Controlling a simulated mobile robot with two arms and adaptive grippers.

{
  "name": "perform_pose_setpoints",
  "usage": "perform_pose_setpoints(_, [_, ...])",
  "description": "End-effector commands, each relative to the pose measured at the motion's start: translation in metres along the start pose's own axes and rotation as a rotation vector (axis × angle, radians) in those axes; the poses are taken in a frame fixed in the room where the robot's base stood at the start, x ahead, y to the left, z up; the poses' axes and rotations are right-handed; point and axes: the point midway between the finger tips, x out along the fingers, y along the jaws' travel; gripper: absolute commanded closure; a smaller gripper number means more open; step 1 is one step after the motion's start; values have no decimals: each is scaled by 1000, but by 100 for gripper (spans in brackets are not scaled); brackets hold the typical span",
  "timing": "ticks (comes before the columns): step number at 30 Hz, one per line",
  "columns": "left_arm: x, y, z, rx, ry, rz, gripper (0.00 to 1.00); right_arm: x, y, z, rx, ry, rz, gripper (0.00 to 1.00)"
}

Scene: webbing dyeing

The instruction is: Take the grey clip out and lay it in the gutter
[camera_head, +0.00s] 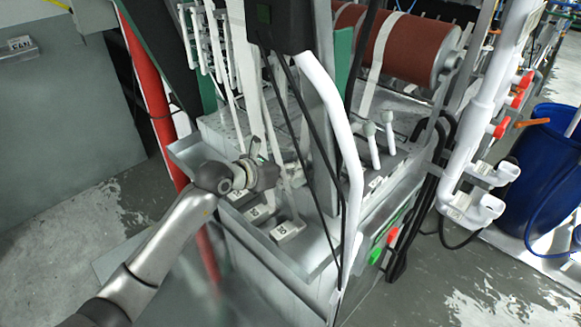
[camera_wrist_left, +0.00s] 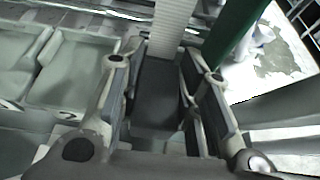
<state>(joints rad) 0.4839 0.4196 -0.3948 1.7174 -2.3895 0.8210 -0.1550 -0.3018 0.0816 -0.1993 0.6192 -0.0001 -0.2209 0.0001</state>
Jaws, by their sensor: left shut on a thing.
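My left gripper (camera_head: 262,172) is at the near side of the machine, beside the hanging pale webbing strips. In the left wrist view, its two fingers (camera_wrist_left: 158,88) are shut on a dark grey block, which looks like the grey clip (camera_wrist_left: 157,92). A white ribbed webbing strip (camera_wrist_left: 172,28) runs up from the clip's far end. I cannot make out the clip clearly in the head view. The metal gutter (camera_head: 318,262) runs along the machine's near edge, below the gripper. My right gripper is not in view.
Pale labelled blocks (camera_head: 287,231) sit in a row by the gutter. A white curved pipe (camera_head: 345,140) and black cables stand right of the gripper. A red pole (camera_head: 150,85) rises at left. A brown-red roller (camera_head: 415,48) is at the back.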

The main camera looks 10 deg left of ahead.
Motion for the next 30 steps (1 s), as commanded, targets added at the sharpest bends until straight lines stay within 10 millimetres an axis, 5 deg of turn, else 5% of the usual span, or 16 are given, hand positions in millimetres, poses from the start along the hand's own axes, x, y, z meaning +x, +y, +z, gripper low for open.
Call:
perform_pose_setpoints(9, [-13,1,33,5,-8,3,93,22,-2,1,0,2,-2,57])
perform_pose_setpoints(24, [-133,0,-26,6,2,4,93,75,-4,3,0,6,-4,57])
perform_pose_setpoints(30, [-165,1,-36,1,0,2,93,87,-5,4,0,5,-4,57])
